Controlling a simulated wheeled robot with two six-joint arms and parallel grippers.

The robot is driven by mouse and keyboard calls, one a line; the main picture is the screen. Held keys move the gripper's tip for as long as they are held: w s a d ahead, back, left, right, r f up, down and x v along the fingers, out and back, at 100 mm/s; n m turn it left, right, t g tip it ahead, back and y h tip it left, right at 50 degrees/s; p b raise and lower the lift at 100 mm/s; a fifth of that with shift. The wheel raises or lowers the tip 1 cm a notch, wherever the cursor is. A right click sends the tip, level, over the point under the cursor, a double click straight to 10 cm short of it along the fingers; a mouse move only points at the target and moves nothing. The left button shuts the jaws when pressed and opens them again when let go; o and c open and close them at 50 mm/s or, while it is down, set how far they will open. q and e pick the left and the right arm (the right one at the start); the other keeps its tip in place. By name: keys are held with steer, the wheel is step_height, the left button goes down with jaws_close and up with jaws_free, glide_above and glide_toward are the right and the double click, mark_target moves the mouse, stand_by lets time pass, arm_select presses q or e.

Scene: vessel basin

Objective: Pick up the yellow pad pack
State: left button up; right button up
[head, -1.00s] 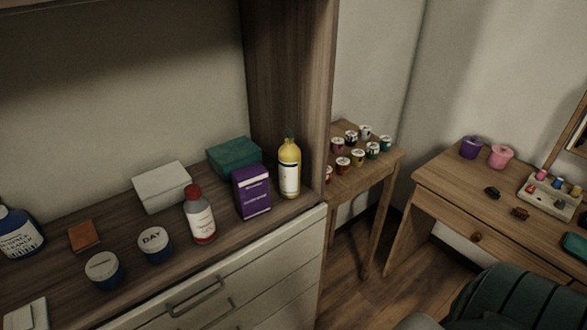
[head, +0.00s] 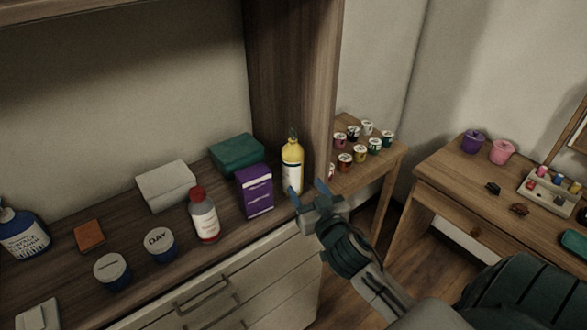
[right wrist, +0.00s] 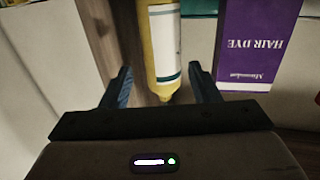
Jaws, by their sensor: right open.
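The yellow pad pack (head: 291,172) looks like an upright yellow bottle-shaped pack with a white label and a dark top. It stands at the right end of the wooden counter. In the right wrist view the yellow pad pack (right wrist: 165,45) shows its label and a tapered end, which appears between the two fingers. My right gripper (head: 308,190) is open and empty, in front of the pack and slightly to its right; its fingers also show in the right wrist view (right wrist: 160,80). I cannot tell whether they touch the pack. My left gripper is not in view.
A purple hair dye box (head: 255,191) stands close to the left of the pack, with a green box (head: 237,153) behind it. A red-capped bottle (head: 205,216) is further left. The cabinet's side panel (head: 322,100) rises just right of the pack.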

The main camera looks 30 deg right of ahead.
mark_target(297, 174)
steer(key=w, duration=0.1)
steer(key=w+p, duration=0.1)
steer(key=w, duration=0.2)
steer(key=shift+w+d+r+p, duration=0.3)
steer(key=shift+w+d+p, duration=0.05)
steer(key=shift+w+d, duration=0.05)
steer(key=shift+w+d+f, duration=0.1)
steer(key=shift+w, duration=0.2)
steer(key=w+p, duration=0.1)
steer(key=w, duration=0.2)
steer(key=w+p, duration=0.1)
steer(key=shift+w+d+p, duration=0.3)
steer(key=shift+d+p, duration=0.05)
steer(key=shift+d, duration=0.05)
steer(key=shift+w+d+f, duration=0.1)
steer(key=shift+w+f, duration=0.1)
steer(key=shift+w, duration=0.15)
steer(key=shift+s, duration=0.1)
steer(key=shift+c, duration=0.5)
steer(key=c, duration=0.5)
steer(key=shift+r, duration=0.1)
steer(key=shift+c, duration=0.2)
